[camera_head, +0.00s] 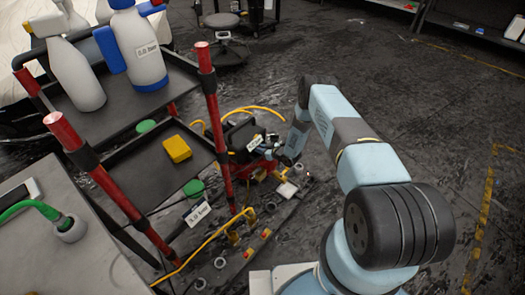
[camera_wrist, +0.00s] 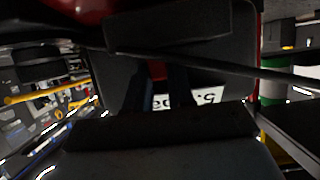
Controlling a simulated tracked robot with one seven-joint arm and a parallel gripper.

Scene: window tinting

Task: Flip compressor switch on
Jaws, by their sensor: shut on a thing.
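The compressor (camera_head: 240,134) is a dark, boxy machine with a white label, standing low behind the red-posted cart. In the wrist view its dark casing (camera_wrist: 215,75) fills the middle, with a white label partly covered. My gripper (camera_head: 272,150) reaches it from the right. In the wrist view my two dark fingers (camera_wrist: 160,85) point at the casing and are closed around a small red part (camera_wrist: 157,68), which looks like the compressor switch. Most of this part is hidden by the fingers, so its position cannot be told.
A cart (camera_head: 150,165) with red posts stands at the left, holding spray bottles (camera_head: 135,50) and a yellow block (camera_head: 176,148). A yellow hose (camera_head: 205,243) and small fittings lie around the compressor. The floor at the right is open.

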